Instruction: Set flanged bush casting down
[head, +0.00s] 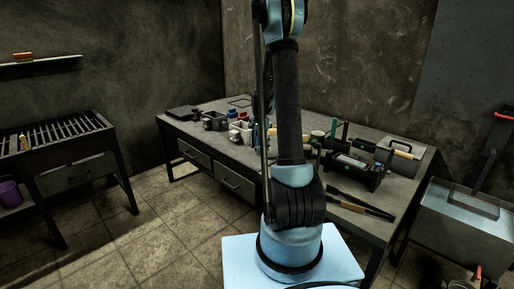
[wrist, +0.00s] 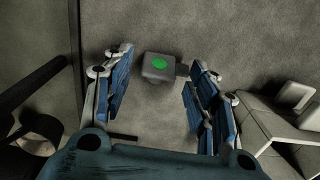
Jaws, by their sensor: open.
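My gripper (wrist: 163,58) is open in the wrist view, its two blue-padded fingers spread wide apart. A small grey squarish piece with a round green spot (wrist: 158,66) lies on a grey surface (wrist: 150,115), seen between the fingertips. A short dark tab shows at its right side. Neither finger visibly touches it. I cannot tell whether this piece is the flanged bush casting, and no other piece is clearly that casting. In the head view my own arm hides much of the workbench (head: 215,147) middle, and my gripper cannot be made out clearly there.
Grey box-like parts (wrist: 290,130) stand close to the right finger. Grey flask boxes (head: 214,120) stand at the bench's left; a dark toolbox (head: 352,172) and long-handled tools (head: 360,205) lie at its right. A slatted stand (head: 65,140) is far left. Floor between is clear.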

